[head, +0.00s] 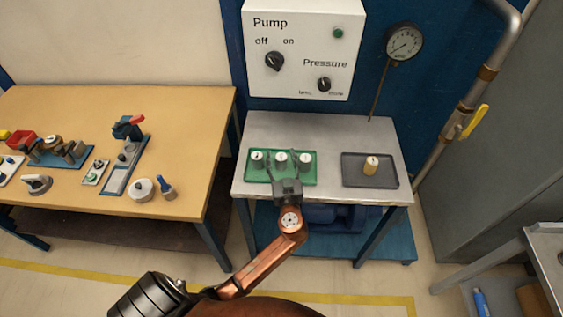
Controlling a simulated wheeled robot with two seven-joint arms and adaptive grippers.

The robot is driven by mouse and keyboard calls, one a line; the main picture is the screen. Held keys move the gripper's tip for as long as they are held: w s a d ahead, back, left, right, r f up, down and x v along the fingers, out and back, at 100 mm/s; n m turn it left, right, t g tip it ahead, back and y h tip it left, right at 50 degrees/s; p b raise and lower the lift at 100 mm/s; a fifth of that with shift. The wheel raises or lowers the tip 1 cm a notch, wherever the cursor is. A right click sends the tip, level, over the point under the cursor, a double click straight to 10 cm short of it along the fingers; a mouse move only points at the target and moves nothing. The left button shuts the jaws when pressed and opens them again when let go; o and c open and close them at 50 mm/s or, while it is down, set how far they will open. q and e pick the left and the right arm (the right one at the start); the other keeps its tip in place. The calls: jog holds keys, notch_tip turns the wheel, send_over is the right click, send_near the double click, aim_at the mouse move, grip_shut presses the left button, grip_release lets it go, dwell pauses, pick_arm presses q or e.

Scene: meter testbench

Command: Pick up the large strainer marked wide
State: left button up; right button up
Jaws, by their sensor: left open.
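A green tray (250,179) on the grey metal table holds three short upright pieces with pale round tops: a left one (257,158), a middle one (281,158) and a right one (305,158). A tan cylinder (370,168) with a pale top stands in a dark tray (351,180) to the right. The marks on the tops are too small to read, so I cannot tell which piece is the large strainer marked wide. My left gripper (286,180) is open at the green tray's front edge, just in front of the middle piece, partly hiding the tray. My right gripper is out of view.
A white pump panel (303,60) with knobs and a pressure gauge (404,42) are behind the metal table (330,130). A wooden bench (90,110) with several tools stands left. A pipe with a yellow valve handle (475,122) rises at the right.

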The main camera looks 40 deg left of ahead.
pick_arm(q)
jog(key=shift+c, duration=0.7)
jog(key=c, duration=1.2)
jog(key=shift+r, duration=0.1)
